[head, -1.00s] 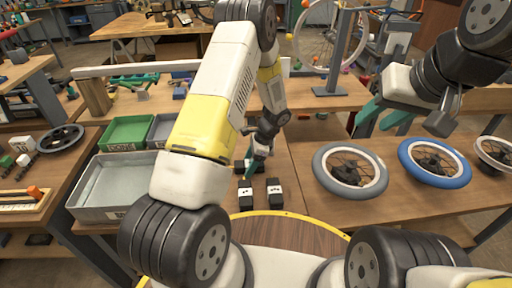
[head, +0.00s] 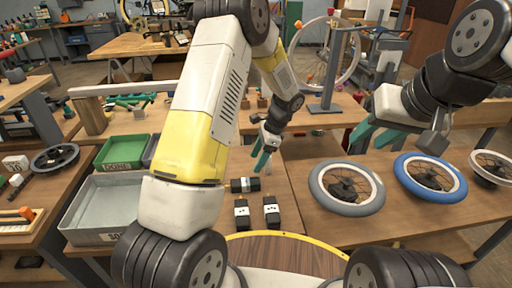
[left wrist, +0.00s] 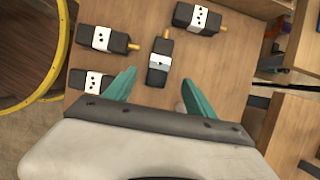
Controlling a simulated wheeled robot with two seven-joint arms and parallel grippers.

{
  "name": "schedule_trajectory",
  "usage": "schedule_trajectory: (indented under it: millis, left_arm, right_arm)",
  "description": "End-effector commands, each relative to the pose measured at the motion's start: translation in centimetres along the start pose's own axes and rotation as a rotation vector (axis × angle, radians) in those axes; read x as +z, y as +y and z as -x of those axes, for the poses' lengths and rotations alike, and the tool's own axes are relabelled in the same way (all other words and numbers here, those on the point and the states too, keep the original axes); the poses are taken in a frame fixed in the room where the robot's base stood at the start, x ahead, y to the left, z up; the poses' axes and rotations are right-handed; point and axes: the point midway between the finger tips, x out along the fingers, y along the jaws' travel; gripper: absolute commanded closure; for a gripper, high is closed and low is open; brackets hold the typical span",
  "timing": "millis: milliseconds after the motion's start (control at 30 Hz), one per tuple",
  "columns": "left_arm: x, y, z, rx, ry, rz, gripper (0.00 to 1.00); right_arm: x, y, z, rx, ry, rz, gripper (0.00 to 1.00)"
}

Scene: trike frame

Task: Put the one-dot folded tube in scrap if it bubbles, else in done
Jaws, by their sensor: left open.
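Several black folded tubes with white dotted bands and brass tips lie on the bench. The one-dot tube (left wrist: 160,58) seems to be the one ahead of my left fingers; it also shows crosswise in the head view (head: 245,185). A three-dot tube (left wrist: 197,18) lies beyond it. Two more tubes (head: 241,213) (head: 271,211) lie nearer me. My left gripper (head: 263,158) is open and empty above the one-dot tube. My right gripper (head: 376,134) is open and empty above the bench. The green done bin (head: 121,165) and the grey scrap tray (head: 75,212), its label partly hidden, stand left. No bubbles are visible.
Several spoked wheels lie on the right bench, a grey-tyred one (head: 347,187) and a blue-tyred one (head: 430,179) among them. My left arm hides part of the bench beside the tray. Bench around the tubes is clear.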

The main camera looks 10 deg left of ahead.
Motion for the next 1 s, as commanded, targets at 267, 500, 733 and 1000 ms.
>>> schedule_trajectory:
  millis: [267,500,733,1000]
  left_arm:
    - [5.9,2.1,8.5,-0.027,0.167,0.278,0.36]
    - [12.3,7.4,16.0,-0.029,0.388,0.614,0.36]
    - [16.9,13.9,20.4,-0.012,0.619,0.912,0.36]
    - [19.5,20.3,22.4,0.031,0.853,1.169,0.36]
  right_arm:
    - [0.0,0.0,0.0,0.000,0.000,0.000,0.64]
    - [0.0,0.0,0.0,0.000,0.000,0.000,0.64]
    - [0.0,0.0,0.0,0.000,0.000,0.000,0.64]
    - [0.0,0.0,0.0,0.000,0.000,0.000,0.64]
